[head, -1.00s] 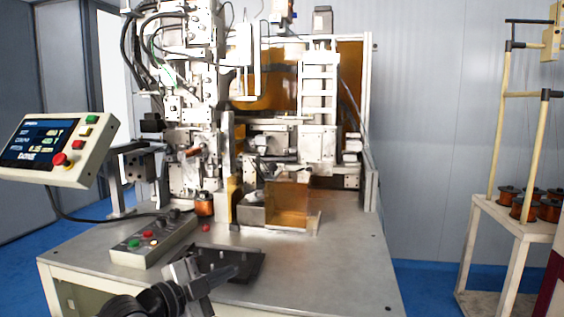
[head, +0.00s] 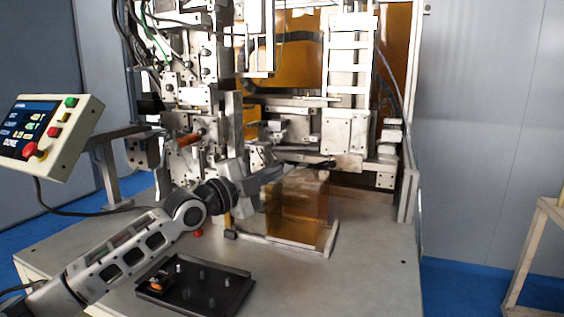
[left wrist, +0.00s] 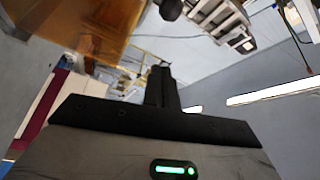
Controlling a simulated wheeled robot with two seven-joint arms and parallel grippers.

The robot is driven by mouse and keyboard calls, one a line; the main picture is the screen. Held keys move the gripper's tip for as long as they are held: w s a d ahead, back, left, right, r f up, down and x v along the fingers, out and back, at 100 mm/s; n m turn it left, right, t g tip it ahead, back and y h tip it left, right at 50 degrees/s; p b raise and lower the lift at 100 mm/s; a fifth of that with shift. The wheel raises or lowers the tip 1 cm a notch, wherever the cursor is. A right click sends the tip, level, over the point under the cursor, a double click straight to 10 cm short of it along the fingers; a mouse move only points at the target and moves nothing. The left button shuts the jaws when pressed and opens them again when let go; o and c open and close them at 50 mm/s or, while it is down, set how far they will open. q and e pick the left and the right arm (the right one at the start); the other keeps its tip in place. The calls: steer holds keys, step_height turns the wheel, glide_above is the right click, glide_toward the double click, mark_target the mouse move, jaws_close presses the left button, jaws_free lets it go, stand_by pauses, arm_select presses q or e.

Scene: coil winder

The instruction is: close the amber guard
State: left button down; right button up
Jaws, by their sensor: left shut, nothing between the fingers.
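The amber guard (head: 297,210) is a see-through amber cover standing low on the machine table, inside a pale frame at the front of the coil winder. My left arm reaches in from the left, and its gripper (head: 277,172) is at the upper left edge of the guard. I cannot tell whether it touches. In the left wrist view the shut, empty fingers (left wrist: 160,87) point up, with an amber panel (left wrist: 85,22) at the upper left. My right gripper is not in view.
A black tray (head: 195,287) with small pegs and an orange part lies at the table's front. The control screen box (head: 45,130) stands at left. Machine columns and slides rise behind the guard. The table right of the guard is clear.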

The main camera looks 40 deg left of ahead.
mark_target(280, 181)
arm_select(q)
steer(key=p+x, duration=0.1)
steer(key=x, duration=0.2)
steer(key=p+x, duration=0.1)
steer(key=x, duration=0.2)
steer(key=shift+w+d+r, duration=0.1)
steer(key=shift+w+r, duration=0.15)
steer(key=shift+w, duration=0.1)
steer(key=a+b, duration=0.1)
steer(key=a+f, duration=0.1)
steer(key=shift+a+f+b, duration=0.25)
steer(key=shift+f+b, duration=0.05)
steer(key=shift+b, duration=0.05)
steer(key=shift+a, duration=0.3)
steer(key=shift+a+f, duration=0.1)
steer(key=shift+a, duration=0.2)
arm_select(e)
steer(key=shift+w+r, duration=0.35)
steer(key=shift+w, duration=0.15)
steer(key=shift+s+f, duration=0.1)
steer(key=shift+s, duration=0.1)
